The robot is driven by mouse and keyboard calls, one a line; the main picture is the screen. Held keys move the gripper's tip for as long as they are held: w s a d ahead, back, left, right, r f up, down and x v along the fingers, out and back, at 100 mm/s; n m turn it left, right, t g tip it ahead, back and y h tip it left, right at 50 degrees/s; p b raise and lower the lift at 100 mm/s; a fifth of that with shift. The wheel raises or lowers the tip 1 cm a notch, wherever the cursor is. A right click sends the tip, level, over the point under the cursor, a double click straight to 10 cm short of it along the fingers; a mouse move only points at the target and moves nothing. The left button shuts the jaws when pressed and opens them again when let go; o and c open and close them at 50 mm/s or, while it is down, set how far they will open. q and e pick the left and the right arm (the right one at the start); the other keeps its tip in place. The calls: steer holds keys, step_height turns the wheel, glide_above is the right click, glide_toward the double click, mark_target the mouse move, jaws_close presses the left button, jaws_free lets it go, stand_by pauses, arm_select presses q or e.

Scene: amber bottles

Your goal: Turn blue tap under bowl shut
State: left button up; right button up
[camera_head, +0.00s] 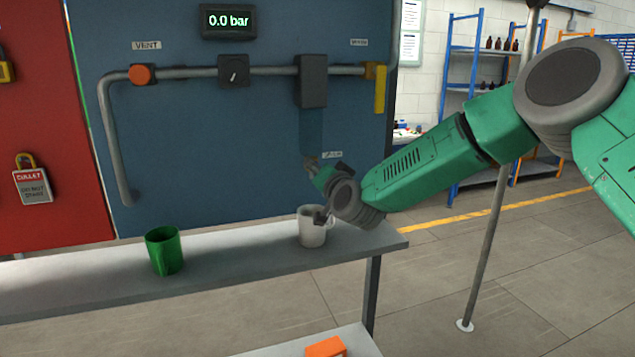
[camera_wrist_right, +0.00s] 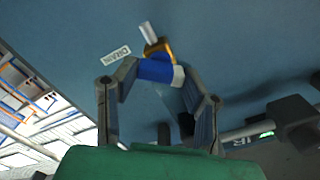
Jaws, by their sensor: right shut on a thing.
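The blue tap (camera_wrist_right: 156,71) shows in the right wrist view as a blue handle on a brass body, beside a "DRAIN" label. My right gripper (camera_wrist_right: 152,78) is shut on the blue handle, with a finger at each end. In the head view, my right gripper (camera_head: 313,166) reaches up to the tap just below the bluish see-through bowl (camera_head: 311,130), which hangs under a dark block on the pipe. The tap is mostly hidden there by my gripper. My left gripper is not in view.
A white mug (camera_head: 311,234) stands on the grey shelf (camera_head: 220,248) below, close to my right wrist and partly overlapped by it. A green cup (camera_head: 164,250) stands further left. A yellow lever (camera_head: 380,90) hangs right of the bowl. The gauge (camera_head: 228,20) reads 0.0 bar.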

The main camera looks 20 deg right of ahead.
steer(key=shift+d+m+b, duration=0.15)
steer(key=shift+m+b, duration=2)
steer(key=shift+m, duration=0.45)
steer(key=shift+d+m+b, duration=0.1)
steer(key=shift+m+b, duration=2)
steer(key=shift+m, duration=0.5)
steer(key=o, duration=1.2)
steer(key=shift+f, duration=0.1)
steer(key=shift+c, duration=0.2)
steer(key=shift+d, duration=0.1)
